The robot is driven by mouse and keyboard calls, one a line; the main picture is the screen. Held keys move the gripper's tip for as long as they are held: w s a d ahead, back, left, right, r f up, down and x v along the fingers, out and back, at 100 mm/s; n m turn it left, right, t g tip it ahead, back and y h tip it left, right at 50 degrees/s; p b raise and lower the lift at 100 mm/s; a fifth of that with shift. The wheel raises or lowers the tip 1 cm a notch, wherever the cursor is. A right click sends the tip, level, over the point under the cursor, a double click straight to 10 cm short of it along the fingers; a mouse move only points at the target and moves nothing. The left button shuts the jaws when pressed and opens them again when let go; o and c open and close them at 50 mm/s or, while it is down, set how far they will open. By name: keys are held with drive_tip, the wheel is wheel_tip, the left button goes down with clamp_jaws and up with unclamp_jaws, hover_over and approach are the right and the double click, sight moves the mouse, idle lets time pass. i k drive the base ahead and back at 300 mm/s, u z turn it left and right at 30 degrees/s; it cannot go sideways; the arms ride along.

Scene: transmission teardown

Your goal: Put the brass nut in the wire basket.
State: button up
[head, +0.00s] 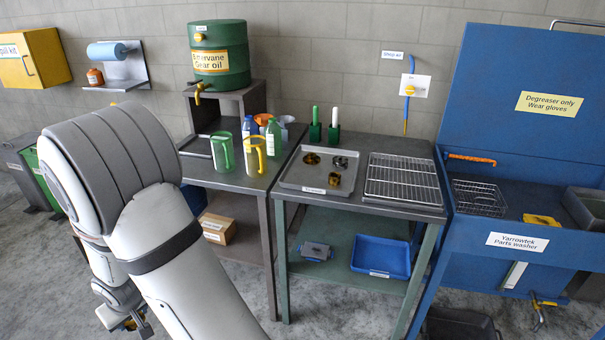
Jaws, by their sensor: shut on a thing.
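My gripper (136,325) is at the lower left, low in front of the bench and partly hidden by my own arm. It is shut on a small brass-coloured thing (129,322), which looks like the brass nut, though too little of it shows to be sure. The wire basket (480,198) sits inside the blue parts washer at the right, far from my gripper. The basket looks empty.
The blue parts washer (520,242) has its lid (530,90) raised. A steel tray (290,179) with several round parts and a wire rack (403,180) lie on the middle bench. Jugs and bottles stand left of it, below a green oil drum (219,55).

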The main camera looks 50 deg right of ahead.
sight(475, 202)
drive_tip(key=k, duration=1.2)
